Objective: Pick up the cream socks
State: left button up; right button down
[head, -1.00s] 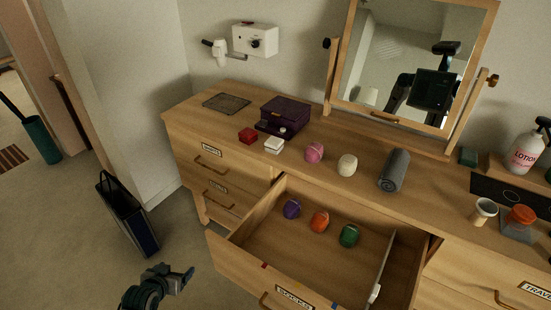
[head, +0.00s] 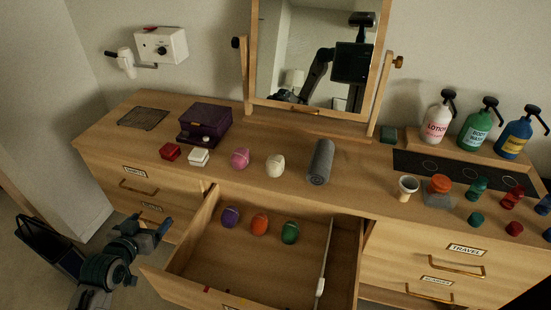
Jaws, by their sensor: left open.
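The cream socks (head: 275,166), a small rolled ball, sit on the dresser top (head: 300,200) behind the open drawer. Pink socks (head: 240,158) lie just left of them and a grey roll (head: 320,162) lies to the right. My left gripper (head: 152,232) is open and empty at the lower left, outside the drawer's left side and well away from the cream socks. My right gripper is not in view.
The open drawer (head: 178,262) holds purple (head: 230,217), orange (head: 259,224) and green (head: 290,232) sock balls and a divider (head: 324,262). Bottles (head: 437,120) and small jars crowd the right.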

aim_at(274, 165)
jog(key=i+l, duration=0.1)
jog(key=l, duration=0.25)
jog(key=i+l, duration=0.1)
jog(key=l, duration=0.25)
jog(key=i+l, duration=0.1)
jog(key=l, duration=0.25)
jog(key=i+l, duration=0.15)
jog(key=l, duration=0.2)
jog(key=i+l, duration=0.1)
jog(key=l, duration=0.25)
